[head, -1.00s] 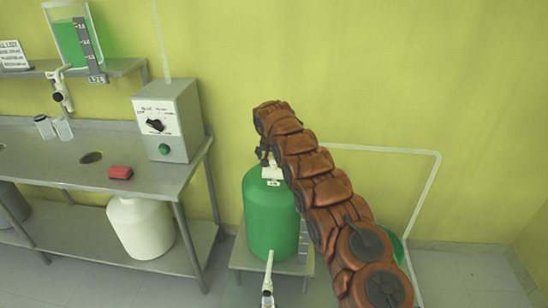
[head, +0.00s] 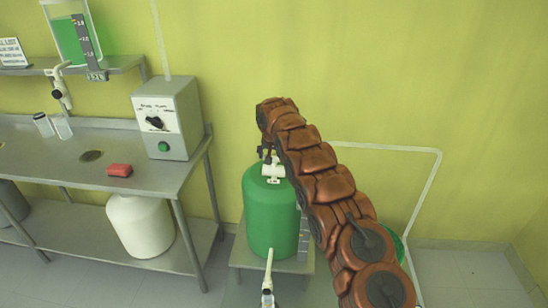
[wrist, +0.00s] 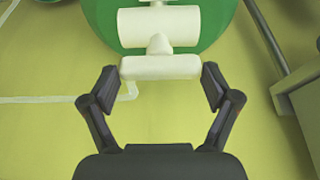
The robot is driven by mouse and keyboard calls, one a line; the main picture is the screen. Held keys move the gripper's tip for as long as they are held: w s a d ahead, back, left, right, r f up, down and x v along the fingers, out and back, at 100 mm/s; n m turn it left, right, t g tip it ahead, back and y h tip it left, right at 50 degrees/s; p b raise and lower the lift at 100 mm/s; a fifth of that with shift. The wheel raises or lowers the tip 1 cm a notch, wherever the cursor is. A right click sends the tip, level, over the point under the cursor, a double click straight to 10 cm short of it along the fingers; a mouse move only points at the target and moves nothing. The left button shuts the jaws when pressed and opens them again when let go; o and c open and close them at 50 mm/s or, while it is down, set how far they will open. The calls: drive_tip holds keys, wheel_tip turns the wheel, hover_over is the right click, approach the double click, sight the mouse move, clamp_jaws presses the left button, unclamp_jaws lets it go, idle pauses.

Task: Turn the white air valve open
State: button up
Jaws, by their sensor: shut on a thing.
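The white air valve (wrist: 158,25) sits on the green reactor tank (wrist: 225,10), seen close up in the wrist view. Its T-shaped white handle (wrist: 160,67) lies crosswise in the picture. My gripper (wrist: 160,86) has one dark finger at each end of this handle and is shut on it. In the head view the valve (head: 273,170) shows at the top of the green tank (head: 268,218), partly hidden by my copper-coloured arm. My gripper shows there only as a small dark shape (head: 266,156) just above the valve.
A steel bench (head: 180,176) on the left carries a grey control box (head: 168,118) and a red block (head: 119,170). A white jug (head: 140,224) stands under it. A white pipe (head: 434,190) runs along the wall at right. A white tap (head: 269,272) projects in front of the tank.

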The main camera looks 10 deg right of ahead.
drive_tip(key=o, duration=0.9)
drive_tip(key=shift+r, duration=0.2)
drive_tip(key=v, duration=1.1)
drive_tip(key=shift+r, duration=0.3)
drive_tip(key=shift+s, duration=0.15)
